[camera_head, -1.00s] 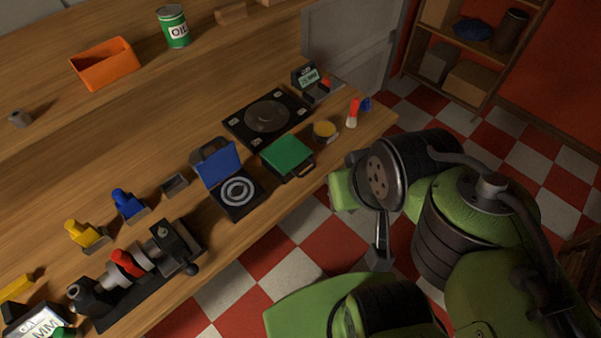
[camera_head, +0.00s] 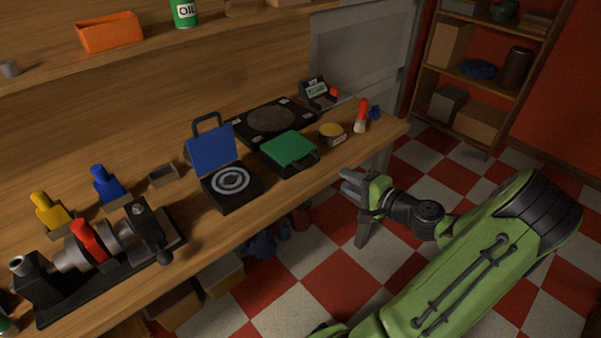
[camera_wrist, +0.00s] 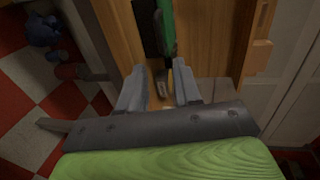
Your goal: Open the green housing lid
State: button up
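The green housing lid (camera_head: 289,149) lies shut on its black case near the front edge of the workbench, with a dark handle (camera_head: 305,164) at its front. My gripper (camera_head: 346,184) is off the bench's front edge, to the right of and lower in the picture than the green case, apart from it. In the wrist view my gripper (camera_wrist: 159,90) is open, its two grey fingers spread with nothing held. The green lid (camera_wrist: 167,28) shows edge-on beyond the fingers, and the dark handle (camera_wrist: 162,84) appears in line with the gap between them.
A blue-lidded case (camera_head: 213,150) stands open left of the green one. A black plate with a disc (camera_head: 270,120) lies behind. A yellow-topped tin (camera_head: 331,132) and a red-topped bottle (camera_head: 361,116) stand to the right. Open floor (camera_head: 315,250) lies in front of the bench.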

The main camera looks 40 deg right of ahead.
aim_at(313, 164)
jog(key=b+x, duration=0.2)
jog(key=x, duration=1.2)
jog(key=shift+w+a+f, duration=0.1)
grip_shut()
